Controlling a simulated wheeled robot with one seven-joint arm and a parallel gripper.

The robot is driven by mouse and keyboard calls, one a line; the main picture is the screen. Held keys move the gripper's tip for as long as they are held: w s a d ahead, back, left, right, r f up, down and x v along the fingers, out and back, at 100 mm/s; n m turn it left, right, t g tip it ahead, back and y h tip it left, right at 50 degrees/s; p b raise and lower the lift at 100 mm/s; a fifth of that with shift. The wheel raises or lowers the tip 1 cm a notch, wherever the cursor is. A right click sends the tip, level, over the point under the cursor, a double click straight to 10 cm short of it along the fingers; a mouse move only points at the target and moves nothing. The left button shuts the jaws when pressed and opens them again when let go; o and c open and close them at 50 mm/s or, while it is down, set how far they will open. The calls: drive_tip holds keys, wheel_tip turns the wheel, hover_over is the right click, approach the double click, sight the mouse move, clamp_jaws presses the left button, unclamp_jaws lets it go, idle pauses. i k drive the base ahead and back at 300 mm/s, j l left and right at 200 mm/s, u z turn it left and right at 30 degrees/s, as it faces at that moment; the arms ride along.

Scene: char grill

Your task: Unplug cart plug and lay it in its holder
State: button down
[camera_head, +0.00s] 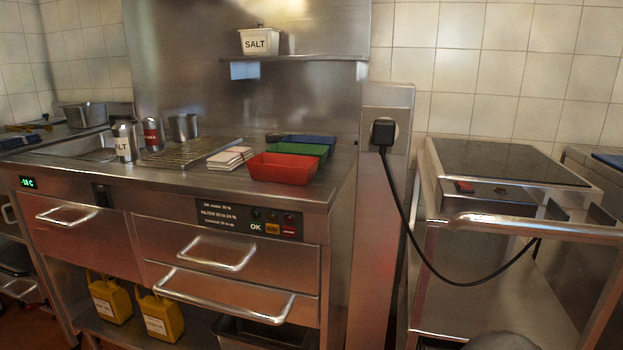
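The black cart plug (383,133) sits in a round socket on the front of the steel post (387,97). Its black cord (425,262) hangs down in a loop and runs right to the steel cart (470,218), ending below the cart's top. Two small dark upright pieces (554,212) stand at the cart's front right; I cannot tell whether they are the holder. My gripper is not in view. A grey rounded shape shows at the bottom edge, too cut off to identify.
The cart's handle rail (540,226) crosses in front of its dark cooktop (505,160). Left of the post is a steel counter with drawers and protruding handles (222,297). Red (283,170), green and blue trays stand near its right end. Space before the socket looks clear.

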sight(384, 130)
drive_tip(key=u, duration=1.7)
drive_tip(key=k+l, duration=0.1)
drive_tip(key=k, duration=0.6)
drive_tip(key=l, duration=0.1)
